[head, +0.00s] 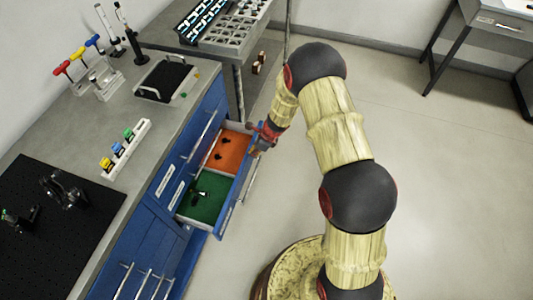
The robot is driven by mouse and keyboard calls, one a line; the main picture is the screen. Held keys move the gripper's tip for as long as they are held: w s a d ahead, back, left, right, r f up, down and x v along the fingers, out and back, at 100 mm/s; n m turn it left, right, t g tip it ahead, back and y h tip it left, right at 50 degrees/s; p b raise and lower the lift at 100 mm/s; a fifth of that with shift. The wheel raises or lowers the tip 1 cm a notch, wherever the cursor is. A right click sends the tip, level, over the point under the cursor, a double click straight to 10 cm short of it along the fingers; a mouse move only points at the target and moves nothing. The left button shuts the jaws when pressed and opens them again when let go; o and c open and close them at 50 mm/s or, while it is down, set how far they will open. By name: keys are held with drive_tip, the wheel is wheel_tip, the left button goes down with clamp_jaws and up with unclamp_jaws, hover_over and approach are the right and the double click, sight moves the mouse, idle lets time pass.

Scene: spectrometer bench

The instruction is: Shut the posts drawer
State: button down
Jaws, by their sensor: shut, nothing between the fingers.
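The open drawer (236,196) juts out of the blue cabinet under the bench. Its blue front faces right, with a light bar handle (250,183). Inside are an orange section (231,148) at the far end and a green section (210,199) at the near end, each with small dark items; the green one also holds a light piece. I cannot read the labels on the cabinet. My gripper (258,148) is at the far end of the drawer front, close to its top edge. The fingers are small and dark here and look shut and empty. I cannot tell whether they touch the drawer.
The bench top (150,112) carries a black breadboard (50,225), a rack of coloured items (125,150), a black-topped tray (166,80) and hex drivers (78,55). A shelf unit (222,38) stands beyond the drawer. The floor (430,160) at right is clear.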

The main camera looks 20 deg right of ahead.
drive_tip(key=w+a+p, duration=0.3)
drive_tip(key=w+a, duration=0.1)
drive_tip(key=a, duration=0.2)
drive_tip(key=shift+a+f, duration=0.15)
drive_tip(key=shift+a, duration=0.2)
drive_tip(key=shift+w, duration=0.15)
